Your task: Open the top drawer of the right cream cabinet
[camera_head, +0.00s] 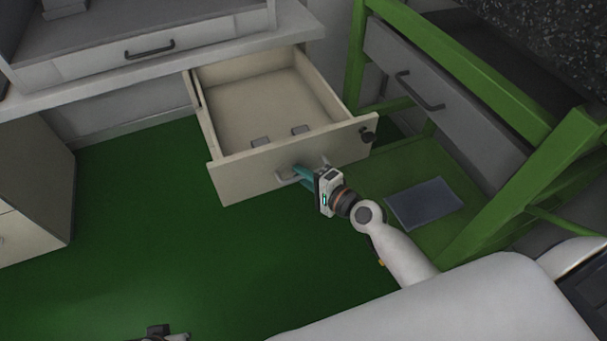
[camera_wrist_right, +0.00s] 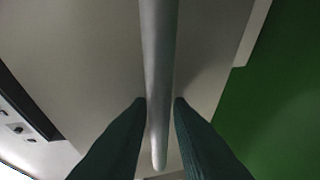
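A green-framed bench (camera_head: 510,185) with a grey drawer (camera_head: 440,90) stands close on the right. A flat grey-blue panel (camera_head: 425,203) lies beneath it. A white desk (camera_head: 120,85) is at upper left, another cream cabinet (camera_head: 40,185) at left. The green floor (camera_head: 140,220) between is clear.

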